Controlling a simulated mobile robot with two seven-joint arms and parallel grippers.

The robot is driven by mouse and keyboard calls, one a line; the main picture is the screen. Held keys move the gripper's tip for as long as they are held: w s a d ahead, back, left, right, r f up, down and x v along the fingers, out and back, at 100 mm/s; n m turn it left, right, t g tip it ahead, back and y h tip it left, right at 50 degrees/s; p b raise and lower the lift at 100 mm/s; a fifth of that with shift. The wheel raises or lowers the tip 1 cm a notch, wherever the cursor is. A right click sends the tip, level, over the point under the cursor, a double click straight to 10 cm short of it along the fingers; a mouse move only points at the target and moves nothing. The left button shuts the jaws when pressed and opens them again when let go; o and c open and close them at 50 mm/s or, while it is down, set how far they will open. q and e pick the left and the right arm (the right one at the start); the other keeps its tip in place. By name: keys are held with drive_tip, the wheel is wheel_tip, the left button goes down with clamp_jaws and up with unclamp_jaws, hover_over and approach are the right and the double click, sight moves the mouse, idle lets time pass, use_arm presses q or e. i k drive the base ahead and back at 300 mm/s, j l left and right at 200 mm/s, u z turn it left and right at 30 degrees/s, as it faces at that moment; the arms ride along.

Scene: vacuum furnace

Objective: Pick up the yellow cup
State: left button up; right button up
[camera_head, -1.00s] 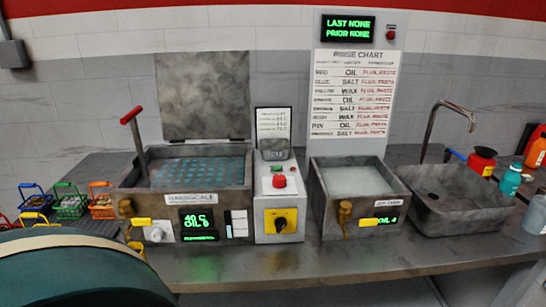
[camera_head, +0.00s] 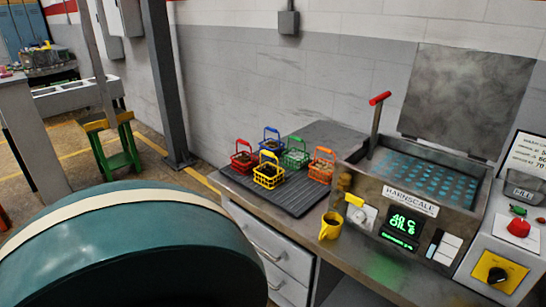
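The yellow cup (camera_head: 330,226) stands on the grey metal counter in the head view. It is just left of the front of the machine labelled HARNSCALE (camera_head: 405,205) and right of the dark ribbed mat. Neither of my grippers shows in this view, so I cannot see how they stand.
A dark ribbed mat (camera_head: 300,202) bears several small wire baskets, including a yellow one (camera_head: 269,172) and a red one (camera_head: 243,160). Drawers (camera_head: 270,245) sit under the counter. A large teal rounded shape fills the lower left. A column (camera_head: 166,80) and stool (camera_head: 110,145) stand behind.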

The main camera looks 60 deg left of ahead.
sight(332, 223)
drive_tip(key=u, duration=1.4)
